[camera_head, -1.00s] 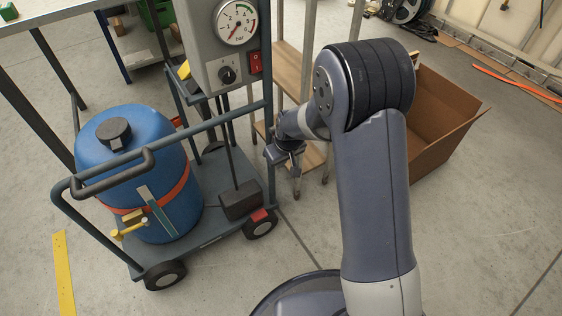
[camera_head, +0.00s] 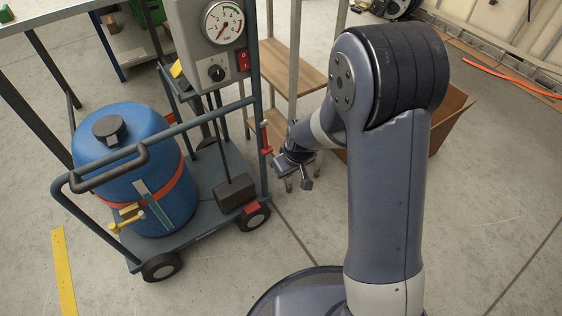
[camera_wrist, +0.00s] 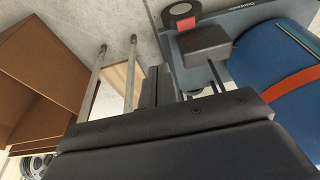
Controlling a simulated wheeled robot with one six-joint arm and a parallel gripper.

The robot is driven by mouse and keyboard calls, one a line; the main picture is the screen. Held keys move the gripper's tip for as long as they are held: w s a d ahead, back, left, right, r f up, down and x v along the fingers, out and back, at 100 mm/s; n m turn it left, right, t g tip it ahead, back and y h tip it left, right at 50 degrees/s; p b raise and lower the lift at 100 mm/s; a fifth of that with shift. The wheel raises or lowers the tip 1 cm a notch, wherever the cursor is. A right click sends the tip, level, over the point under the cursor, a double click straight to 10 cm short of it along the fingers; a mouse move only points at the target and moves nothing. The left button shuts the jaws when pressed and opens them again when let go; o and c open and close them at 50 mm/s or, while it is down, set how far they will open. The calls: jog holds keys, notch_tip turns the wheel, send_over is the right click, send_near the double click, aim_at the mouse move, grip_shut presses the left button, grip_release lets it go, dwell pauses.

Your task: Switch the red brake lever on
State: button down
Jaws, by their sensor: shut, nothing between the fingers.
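A red lever (camera_head: 266,138) stands roughly upright on the front right post of the blue-grey trolley. A second red part (camera_head: 252,208) sits by the trolley's right front wheel, and red shows on that wheel in the wrist view (camera_wrist: 183,23). I cannot tell for certain which is the brake lever; the upright one looks most like a lever. My gripper (camera_head: 294,174) is shut and empty, to the right of and slightly below the upright lever, with a small gap in the picture. Dark gripper parts (camera_wrist: 170,125) fill the lower wrist view, where the upright lever cannot be made out.
The trolley carries a blue tank (camera_head: 130,165) with an orange strap. Above is a grey panel (camera_head: 190,35) with a gauge, black knob and red rocker switch (camera_head: 243,60). A wooden shelf (camera_head: 290,75) and cardboard box (camera_head: 452,115) stand behind my arm.

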jog(key=shift+s+d+r, duration=0.3)
jog(key=shift+s+d, duration=0.25)
jog(key=shift+s, duration=0.2)
jog(key=shift+s+d+r, duration=0.25)
jog(key=shift+s+d, duration=0.25)
jog(key=shift+s, duration=0.25)
